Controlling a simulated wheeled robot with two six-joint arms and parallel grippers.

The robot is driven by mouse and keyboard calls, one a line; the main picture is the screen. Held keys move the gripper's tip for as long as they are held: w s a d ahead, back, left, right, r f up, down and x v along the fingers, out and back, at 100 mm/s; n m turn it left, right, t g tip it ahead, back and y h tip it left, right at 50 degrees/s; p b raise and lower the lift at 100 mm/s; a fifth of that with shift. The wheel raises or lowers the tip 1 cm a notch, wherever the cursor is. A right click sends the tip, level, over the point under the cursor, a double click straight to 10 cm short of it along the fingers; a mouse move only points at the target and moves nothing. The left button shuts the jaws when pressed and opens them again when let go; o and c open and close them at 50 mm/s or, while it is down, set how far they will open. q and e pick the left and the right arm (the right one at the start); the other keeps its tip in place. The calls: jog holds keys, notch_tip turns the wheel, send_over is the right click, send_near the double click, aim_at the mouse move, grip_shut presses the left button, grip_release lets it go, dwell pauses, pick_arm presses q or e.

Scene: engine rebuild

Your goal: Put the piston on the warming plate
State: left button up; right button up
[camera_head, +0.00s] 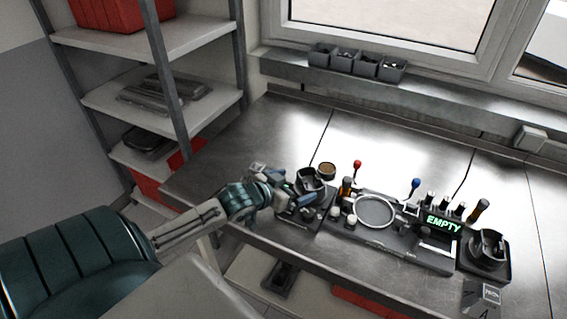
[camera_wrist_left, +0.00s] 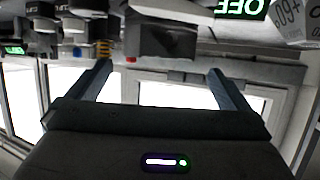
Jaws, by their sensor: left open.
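My left gripper (camera_head: 290,199) reaches in over the left part of the bench in the head view. In the left wrist view its two fingers (camera_wrist_left: 160,84) are spread wide with nothing held between them. A dark, hollow, cup-like part (camera_head: 310,180), which may be the piston, sits just beyond the gripper. A dark block (camera_wrist_left: 165,40) shows past the fingertips in the wrist view, apart from them. I cannot clearly pick out the warming plate. A lit "OFF" display (camera_wrist_left: 240,8) shows at the wrist view's top edge. My right gripper is not in view.
A tray with a round ring (camera_head: 375,211) and a lit "EMPTY" sign (camera_head: 443,223) stand mid-bench. A similar dark cup-like part (camera_head: 488,246) is at the right. Red-topped (camera_head: 357,165) and blue-topped (camera_head: 415,185) tools stand upright. The back of the bench is clear.

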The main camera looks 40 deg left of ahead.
pick_arm(q)
jog(key=shift+v, duration=2.1)
jog(key=shift+d, duration=0.1)
